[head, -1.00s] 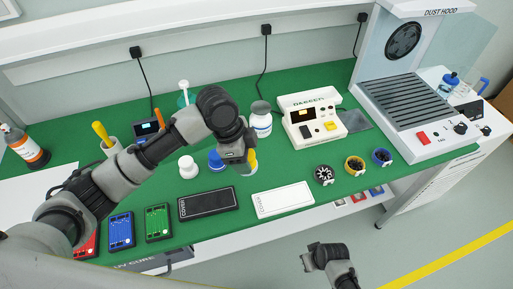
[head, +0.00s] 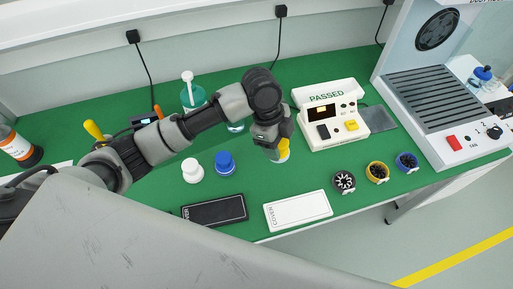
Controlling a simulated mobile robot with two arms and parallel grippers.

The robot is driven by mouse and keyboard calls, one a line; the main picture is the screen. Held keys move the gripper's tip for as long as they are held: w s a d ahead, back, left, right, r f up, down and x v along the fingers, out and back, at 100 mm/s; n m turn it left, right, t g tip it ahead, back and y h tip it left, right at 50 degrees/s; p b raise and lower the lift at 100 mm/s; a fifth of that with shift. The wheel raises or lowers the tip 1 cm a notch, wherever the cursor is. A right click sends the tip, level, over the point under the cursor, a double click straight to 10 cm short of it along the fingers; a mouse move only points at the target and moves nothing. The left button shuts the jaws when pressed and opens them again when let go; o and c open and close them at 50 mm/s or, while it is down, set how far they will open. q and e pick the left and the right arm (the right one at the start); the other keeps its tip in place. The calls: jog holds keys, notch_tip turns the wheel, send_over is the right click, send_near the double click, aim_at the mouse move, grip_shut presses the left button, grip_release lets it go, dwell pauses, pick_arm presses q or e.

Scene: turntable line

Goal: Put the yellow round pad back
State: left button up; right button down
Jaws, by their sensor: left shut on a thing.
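My left gripper (head: 274,145) is shut on the yellow round pad (head: 284,148), which shows partly beneath the fingers. It is over the green bench, to the left of the tester; whether the pad touches the bench I cannot tell. A blue round pad (head: 225,164) and a white round pad (head: 192,172) stand on the bench to the left of the gripper. My right gripper is out of view.
A tester reading PASSED (head: 331,113) stands behind right. Several small fan-like rings (head: 377,172) sit along the right front edge. The dust hood (head: 437,105) is far right. Green bench around the gripper is partly clear.

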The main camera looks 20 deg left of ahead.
pick_arm(q)
jog(key=a+f, duration=0.2)
jog(key=a, duration=0.1)
jog(key=w+a+f, duration=0.1)
jog(key=a, duration=0.1)
jog(key=shift+a+p, duration=0.15)
jog(key=shift+p, duration=0.25)
jog(key=shift+a+f, duration=0.4)
notch_tip(320, 180, down, 3)
jog(key=shift+f+p, duration=0.2)
jog(key=shift+p, duration=0.25)
jog(key=shift+f, duration=0.25)
jog(key=shift+f, duration=0.15)
jog(key=o, duration=1)
jog(key=shift+c, duration=0.2)
